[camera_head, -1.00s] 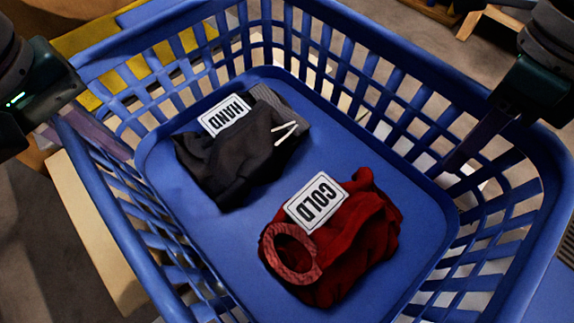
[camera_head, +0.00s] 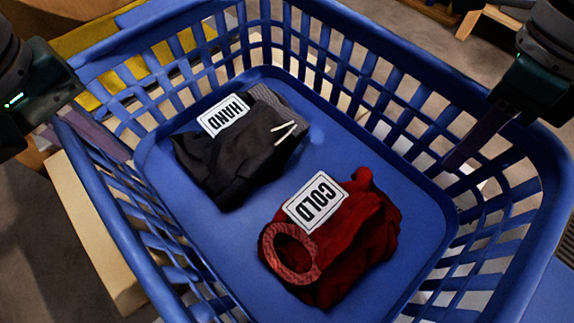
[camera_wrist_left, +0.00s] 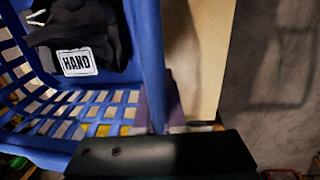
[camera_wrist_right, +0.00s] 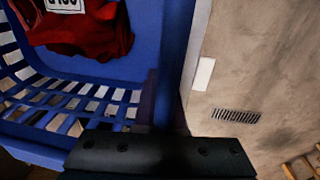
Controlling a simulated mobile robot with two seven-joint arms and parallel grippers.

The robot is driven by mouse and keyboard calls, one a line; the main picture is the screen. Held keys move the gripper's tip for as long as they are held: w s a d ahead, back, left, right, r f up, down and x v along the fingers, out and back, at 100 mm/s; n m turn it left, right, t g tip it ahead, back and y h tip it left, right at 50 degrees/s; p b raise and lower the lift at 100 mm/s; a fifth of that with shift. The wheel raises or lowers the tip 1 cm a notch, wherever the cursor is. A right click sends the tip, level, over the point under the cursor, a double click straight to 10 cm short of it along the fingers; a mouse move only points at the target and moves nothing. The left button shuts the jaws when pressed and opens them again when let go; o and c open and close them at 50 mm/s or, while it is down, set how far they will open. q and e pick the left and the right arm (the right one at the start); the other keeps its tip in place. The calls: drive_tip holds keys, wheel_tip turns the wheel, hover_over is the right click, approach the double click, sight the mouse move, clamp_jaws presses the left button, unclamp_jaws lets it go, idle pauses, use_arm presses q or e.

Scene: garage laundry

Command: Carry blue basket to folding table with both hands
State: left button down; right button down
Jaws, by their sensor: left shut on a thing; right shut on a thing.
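The blue basket (camera_head: 345,150) fills most of the head view, and I look down into it. Inside lie a dark garment (camera_head: 235,160) with a HAND tag (camera_head: 224,115) and a red garment (camera_head: 350,245) with a COLD tag (camera_head: 315,201). My left gripper (camera_head: 95,135) is shut on the basket's left wall; the left wrist view shows its finger (camera_wrist_left: 158,105) at the rim. My right gripper (camera_head: 465,150) is shut on the basket's right wall, and its finger (camera_wrist_right: 147,100) shows at the rim in the right wrist view. The basket's underside is hidden.
A pale wooden edge (camera_head: 95,225) shows below the basket at the left, with a yellow surface (camera_head: 85,40) behind. A small wooden piece (camera_head: 490,18) stands at the far right. Grey floor with a vent (camera_wrist_right: 236,116) shows in the right wrist view.

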use_arm(q)
drive_tip(key=shift+r, duration=0.1)
use_arm(e)
drive_tip(key=shift+r, duration=0.1)
